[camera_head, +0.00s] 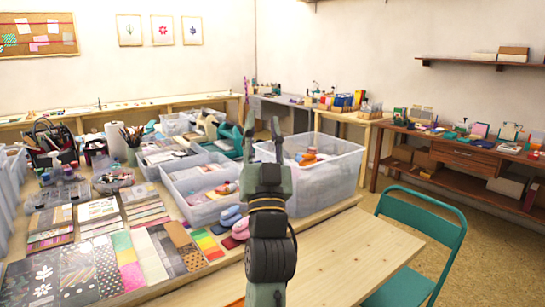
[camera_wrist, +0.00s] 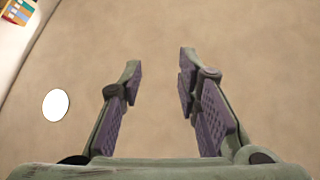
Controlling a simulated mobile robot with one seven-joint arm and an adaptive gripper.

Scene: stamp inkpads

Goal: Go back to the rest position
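My gripper (camera_head: 263,140) is raised in front of the craft table in the head view, its fingers pointing up. The wrist view shows the two fingers (camera_wrist: 160,75) spread wide apart with nothing between them. The gripper is open and empty, apart from any object. Below its wrist, my arm covers part of the table's front edge. Stamps in pink and blue (camera_head: 232,215) lie on the table just left of my arm.
Clear plastic bins (camera_head: 335,175) stand on the table behind my gripper. Patterned paper sheets (camera_head: 100,265) cover the left front. The wooden table's right front (camera_head: 350,255) is bare. A teal chair (camera_head: 440,235) stands at the right. A shelf (camera_head: 480,64) hangs on the back wall.

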